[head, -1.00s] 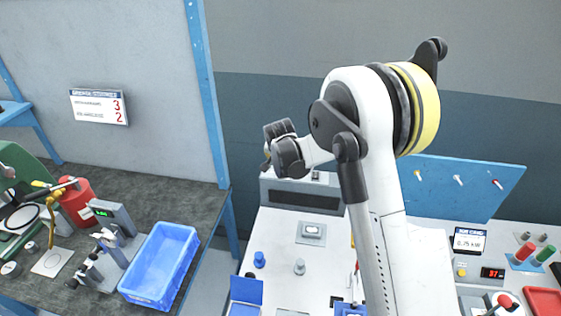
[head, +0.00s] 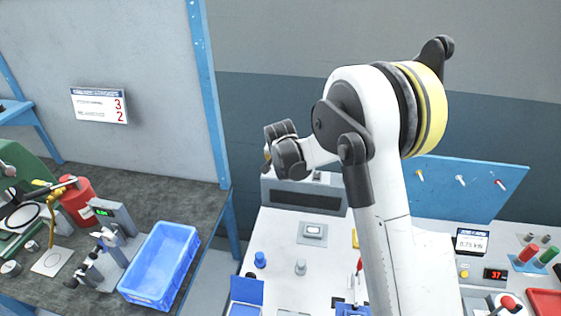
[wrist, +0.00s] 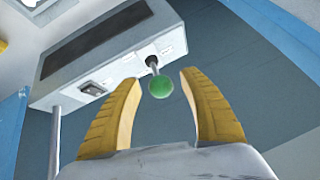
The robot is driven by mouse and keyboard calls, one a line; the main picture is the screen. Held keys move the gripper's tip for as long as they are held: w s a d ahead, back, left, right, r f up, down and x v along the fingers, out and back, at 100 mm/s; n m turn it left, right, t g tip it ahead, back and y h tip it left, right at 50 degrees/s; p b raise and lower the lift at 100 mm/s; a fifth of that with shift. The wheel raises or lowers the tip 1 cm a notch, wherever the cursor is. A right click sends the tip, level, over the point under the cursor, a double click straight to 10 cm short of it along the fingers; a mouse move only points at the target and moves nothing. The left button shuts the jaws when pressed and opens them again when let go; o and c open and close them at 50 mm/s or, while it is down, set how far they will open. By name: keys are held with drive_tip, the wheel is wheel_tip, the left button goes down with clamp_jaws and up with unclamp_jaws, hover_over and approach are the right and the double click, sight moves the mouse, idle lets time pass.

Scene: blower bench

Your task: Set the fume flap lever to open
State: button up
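The fume flap lever shows in the wrist view as a green ball knob (wrist: 160,87) on a short dark stem. In the head view the grey box (head: 303,197) stands at the back of the white bench. The lever and my fingertips are hidden or unclear there behind my wrist.
The box also carries a small rocker switch (wrist: 92,88) near the lever. A blue pegboard (head: 465,185) stands at the back right. The white bench holds blue and grey knobs, a display (head: 495,274) and a red tray (head: 545,300). A blue bin (head: 160,265) is on the left bench.

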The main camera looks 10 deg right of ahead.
drive_tip(key=v, duration=1.2)
